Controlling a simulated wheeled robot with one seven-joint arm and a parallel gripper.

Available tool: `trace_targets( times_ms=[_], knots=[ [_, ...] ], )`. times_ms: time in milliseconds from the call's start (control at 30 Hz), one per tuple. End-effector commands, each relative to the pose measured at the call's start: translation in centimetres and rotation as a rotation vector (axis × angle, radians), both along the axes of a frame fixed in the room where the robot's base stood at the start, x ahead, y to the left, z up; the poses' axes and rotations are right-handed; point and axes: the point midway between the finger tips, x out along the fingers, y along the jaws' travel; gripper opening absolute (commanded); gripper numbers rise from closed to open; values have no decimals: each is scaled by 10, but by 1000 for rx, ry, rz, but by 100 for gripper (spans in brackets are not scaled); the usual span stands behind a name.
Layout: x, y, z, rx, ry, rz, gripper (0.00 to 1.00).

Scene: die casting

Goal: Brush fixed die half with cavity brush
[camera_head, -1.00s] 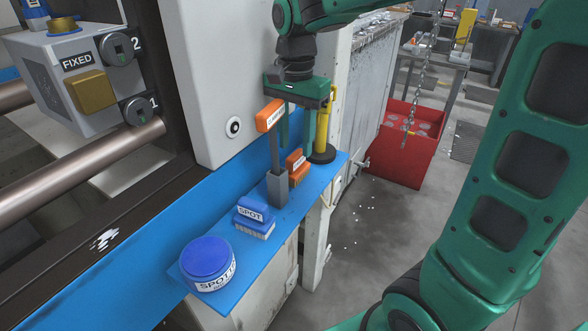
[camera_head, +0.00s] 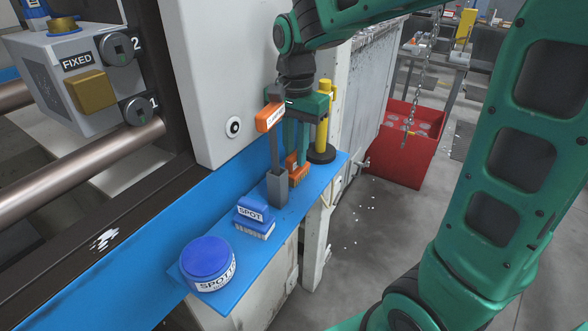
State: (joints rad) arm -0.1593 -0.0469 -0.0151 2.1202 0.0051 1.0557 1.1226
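A grey block labelled FIXED (camera_head: 62,75) stands at the upper left, with a gold square part (camera_head: 91,91) and two dark round pieces marked 1 and 2 on it. A small orange brush (camera_head: 299,172) with bristles below sits on the blue shelf (camera_head: 215,297); its label is mostly covered, so I cannot read it. My gripper (camera_head: 298,158) points down at this brush, its green fingers at brush height. The orange-headed tool in front partly hides the fingers, and I cannot tell whether they touch or grip the brush.
An orange-headed tool (camera_head: 270,116) stands upright in a grey holder, close in front of my gripper. A blue SPOT brush (camera_head: 252,212) and a SPOT tub (camera_head: 207,264) are nearer on the shelf. A yellow cylinder (camera_head: 322,120) stands behind. A red bin (camera_head: 407,150) is on the floor.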

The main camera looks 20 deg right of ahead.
Motion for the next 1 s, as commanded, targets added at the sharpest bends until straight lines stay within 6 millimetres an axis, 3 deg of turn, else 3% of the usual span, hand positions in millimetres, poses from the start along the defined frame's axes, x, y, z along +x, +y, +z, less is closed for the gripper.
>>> trace_targets(
  times_ms=[1000],
  knots=[
    [0, 0, 60, 0, 0, 0, 0]
  ],
)
